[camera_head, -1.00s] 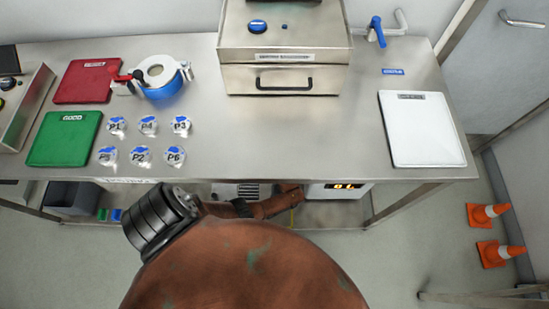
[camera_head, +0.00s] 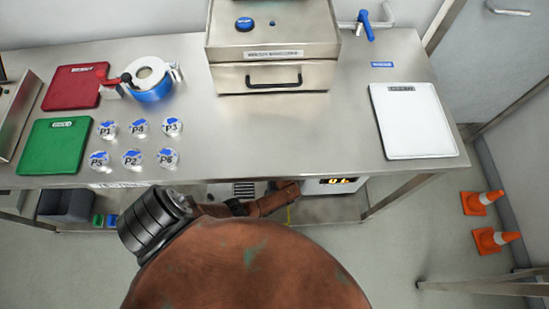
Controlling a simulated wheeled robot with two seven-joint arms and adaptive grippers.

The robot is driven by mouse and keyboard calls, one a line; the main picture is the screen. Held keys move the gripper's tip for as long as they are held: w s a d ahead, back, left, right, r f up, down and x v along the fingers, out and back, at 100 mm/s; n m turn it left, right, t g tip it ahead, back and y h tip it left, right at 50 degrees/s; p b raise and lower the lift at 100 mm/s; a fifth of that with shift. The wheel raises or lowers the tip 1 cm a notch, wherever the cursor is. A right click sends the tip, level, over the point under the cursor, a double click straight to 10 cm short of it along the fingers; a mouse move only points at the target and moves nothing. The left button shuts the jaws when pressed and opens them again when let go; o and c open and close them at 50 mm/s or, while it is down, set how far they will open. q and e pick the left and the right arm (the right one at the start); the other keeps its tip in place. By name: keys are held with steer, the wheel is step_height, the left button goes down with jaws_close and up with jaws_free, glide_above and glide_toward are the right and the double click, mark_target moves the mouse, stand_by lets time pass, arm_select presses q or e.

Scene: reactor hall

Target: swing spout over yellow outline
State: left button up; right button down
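A pale grey bent pipe (camera_head: 388,16), which may be the spout, stands at the back right of the steel table, cut by the top edge of the view. A blue lever handle (camera_head: 366,25) stands upright at its left. A small blue label (camera_head: 382,65) lies on the table in front of it. I see no yellow outline on the visible tabletop. Neither of my grippers can be made out.
The steel table (camera_head: 330,125) carries a lidded steel box (camera_head: 272,45), a white board (camera_head: 414,122), a red board (camera_head: 75,87), a green board (camera_head: 55,146), a blue-and-white round holder (camera_head: 152,80) and several labelled round pieces (camera_head: 133,158).

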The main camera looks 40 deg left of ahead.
arm_select(q)
step_height(320, 180, up, 11)
steer(key=w+d, duration=0.1)
steer(key=shift+w+d, duration=0.2)
steer(key=shift+d, duration=0.05)
arm_select(e)
steer(key=shift+s+a, duration=0.1)
stand_by(0.5)
